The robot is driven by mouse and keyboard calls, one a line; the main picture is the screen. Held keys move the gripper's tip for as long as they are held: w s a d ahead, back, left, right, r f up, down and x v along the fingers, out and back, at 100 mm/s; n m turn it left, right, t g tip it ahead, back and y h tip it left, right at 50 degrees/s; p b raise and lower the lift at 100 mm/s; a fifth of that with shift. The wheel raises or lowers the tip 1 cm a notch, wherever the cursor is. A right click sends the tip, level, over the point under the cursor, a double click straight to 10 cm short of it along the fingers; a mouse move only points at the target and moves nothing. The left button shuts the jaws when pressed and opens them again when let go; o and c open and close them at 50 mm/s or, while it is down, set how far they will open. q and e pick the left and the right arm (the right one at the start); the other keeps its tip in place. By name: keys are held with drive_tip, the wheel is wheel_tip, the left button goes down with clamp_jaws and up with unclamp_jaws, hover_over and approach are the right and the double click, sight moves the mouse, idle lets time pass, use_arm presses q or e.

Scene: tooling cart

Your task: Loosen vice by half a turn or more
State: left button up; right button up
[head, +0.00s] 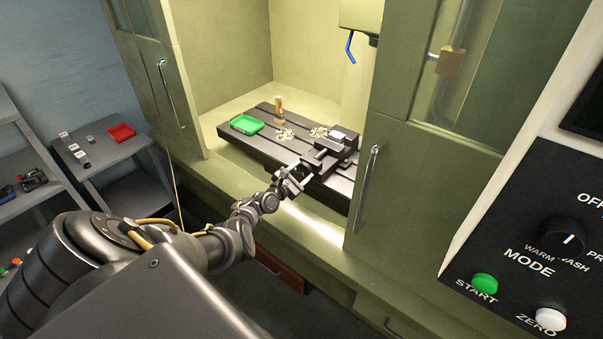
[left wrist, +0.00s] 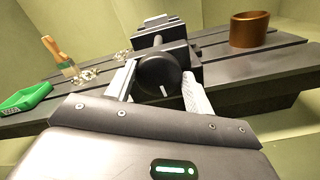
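The grey vice (head: 331,149) stands on the slotted machine table, towards its right end. In the left wrist view its round black knob (left wrist: 160,76) faces me, with a short white mark near its lower edge. My left gripper (head: 298,178) is in front of the vice at the table's near edge. In the left wrist view its two light fingers (left wrist: 160,88) are apart, one on each side of the knob. I cannot tell whether they touch it. My right gripper is not in view.
The table (head: 262,151) also holds a green tray (head: 246,124), a brush (head: 278,106) and pale chips (head: 285,134). A copper-coloured cup (left wrist: 250,29) shows right of the vice. Cabinet doors flank the opening; a blue nozzle (head: 350,46) hangs above. A control panel (head: 540,235) is at right.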

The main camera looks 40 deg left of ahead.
use_arm(q)
drive_tip(key=o, duration=0.4)
drive_tip(key=shift+c, duration=0.2)
drive_tip(key=shift+s, duration=0.1)
drive_tip(key=s, duration=1)
drive_tip(key=shift+s, duration=0.3)
drive_tip(key=shift+d, duration=0.1)
